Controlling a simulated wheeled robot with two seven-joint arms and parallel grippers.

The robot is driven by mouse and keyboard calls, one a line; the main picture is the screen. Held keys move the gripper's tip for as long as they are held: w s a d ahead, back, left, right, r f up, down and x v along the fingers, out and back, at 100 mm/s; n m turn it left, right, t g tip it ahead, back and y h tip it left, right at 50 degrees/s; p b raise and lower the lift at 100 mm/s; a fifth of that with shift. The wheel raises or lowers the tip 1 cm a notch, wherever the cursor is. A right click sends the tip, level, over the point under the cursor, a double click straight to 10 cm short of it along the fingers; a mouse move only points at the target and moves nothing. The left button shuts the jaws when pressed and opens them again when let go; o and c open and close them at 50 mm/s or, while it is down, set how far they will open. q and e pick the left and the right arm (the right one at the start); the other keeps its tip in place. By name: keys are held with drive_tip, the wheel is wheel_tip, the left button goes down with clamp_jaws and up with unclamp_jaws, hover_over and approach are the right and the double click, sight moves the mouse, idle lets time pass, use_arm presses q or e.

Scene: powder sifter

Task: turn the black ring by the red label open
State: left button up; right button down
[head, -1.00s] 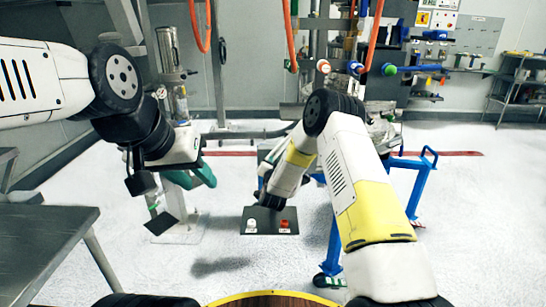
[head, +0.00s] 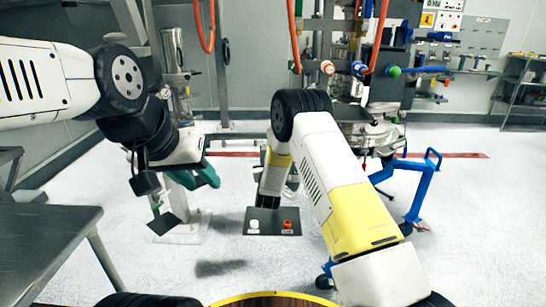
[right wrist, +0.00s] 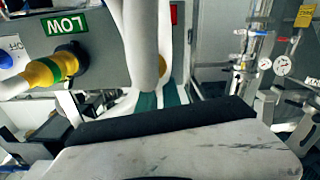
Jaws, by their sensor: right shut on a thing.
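In the right wrist view a red label (right wrist: 174,13) shows on a grey panel (right wrist: 95,20), beside a thick white hose. A yellow fitting (right wrist: 163,66) is partly visible behind the hose; the black ring itself is hidden. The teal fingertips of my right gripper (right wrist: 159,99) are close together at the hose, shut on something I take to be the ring. In the head view that gripper is hidden behind my right arm. My left gripper (head: 181,194) hangs at the left with its teal fingers apart and nothing seen between them.
A green LOW label (right wrist: 64,24) and another yellow fitting (right wrist: 50,70) are on the same panel. A dark plate (head: 262,213) with a white and a red knob lies below my right arm. A blue stand (head: 413,190) is at the right, a metal table (head: 40,230) at the left.

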drive_tip(key=shift+a+f+n, duration=0.15)
drive_tip(key=shift+a+n, duration=0.15)
drive_tip(key=shift+n, duration=0.65)
drive_tip(key=shift+a+f+n, duration=0.1)
drive_tip(key=shift+a+n, duration=0.2)
drive_tip(key=shift+n, duration=0.65)
drive_tip(key=c, duration=1.5)
unclamp_jaws()
drive_tip(key=s, duration=0.7)
drive_tip(key=shift+s, duration=0.4)
